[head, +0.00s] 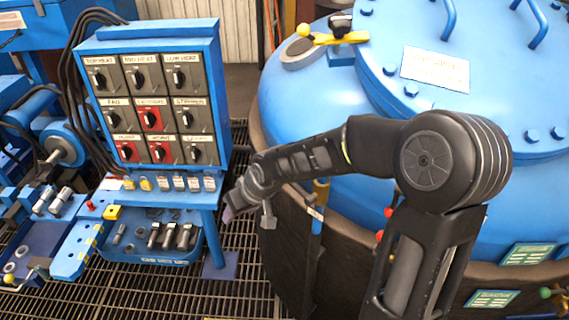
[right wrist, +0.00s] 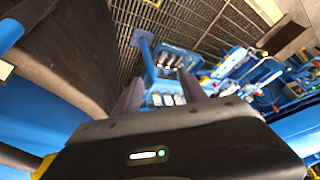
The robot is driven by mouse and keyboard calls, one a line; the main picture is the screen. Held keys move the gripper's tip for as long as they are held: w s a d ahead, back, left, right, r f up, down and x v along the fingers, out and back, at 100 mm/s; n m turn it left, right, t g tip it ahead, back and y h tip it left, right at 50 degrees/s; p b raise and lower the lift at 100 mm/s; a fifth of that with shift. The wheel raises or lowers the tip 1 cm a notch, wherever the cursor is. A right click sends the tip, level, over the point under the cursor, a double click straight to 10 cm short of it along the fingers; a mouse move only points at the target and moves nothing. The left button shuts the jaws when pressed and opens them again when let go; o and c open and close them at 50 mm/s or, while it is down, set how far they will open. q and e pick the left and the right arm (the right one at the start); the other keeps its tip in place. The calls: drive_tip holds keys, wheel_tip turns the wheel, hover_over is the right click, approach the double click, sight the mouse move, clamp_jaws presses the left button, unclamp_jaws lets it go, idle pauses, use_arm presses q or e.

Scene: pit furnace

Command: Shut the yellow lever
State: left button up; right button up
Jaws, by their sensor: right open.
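A yellow lever (head: 340,39) with a dark end lies across the top of the blue furnace's rim, beside the lid. A yellow ball (head: 303,30) shows at its left end. My right gripper (head: 232,208) is between the control panel and the furnace, apart from both yellow parts. In the right wrist view its fingers (right wrist: 160,90) are spread and hold nothing. My left gripper is not in view.
A blue control panel (head: 214,75) with several knobs stands at left, above a blue parts tray (head: 150,256). The round blue furnace lid (head: 500,100) fills the right. Red balls (head: 388,212) show near my right arm. Open grating (head: 245,265) lies below.

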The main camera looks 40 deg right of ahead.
drive_tip(key=s+d+r+t+h+p, duration=0.1)
drive_tip(key=d+r, duration=0.3)
drive_tip(key=r, duration=0.3)
drive_tip(key=d+r+h, duration=0.1)
drive_tip(key=d+r, duration=0.3)
drive_tip(key=r, duration=0.3)
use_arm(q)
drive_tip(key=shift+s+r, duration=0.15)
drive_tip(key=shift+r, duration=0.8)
use_arm(e)
drive_tip(key=g+h, duration=0.1)
drive_tip(key=g, duration=0.1)
hover_over(297, 189)
drive_tip(key=w+a, duration=0.1)
drive_tip(key=a, duration=0.1)
drive_tip(key=shift+w+d+r+m, duration=0.1)
drive_tip(key=shift+d+r+m, duration=0.2)
drive_tip(key=shift+m, duration=0.1)
drive_tip(key=shift+p+x, duration=0.6)
drive_tip(key=shift+x, duration=3.35)
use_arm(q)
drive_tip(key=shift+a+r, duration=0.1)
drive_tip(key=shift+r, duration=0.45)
use_arm(e)
drive_tip(key=shift+a, duration=0.1)
clamp_jaws()
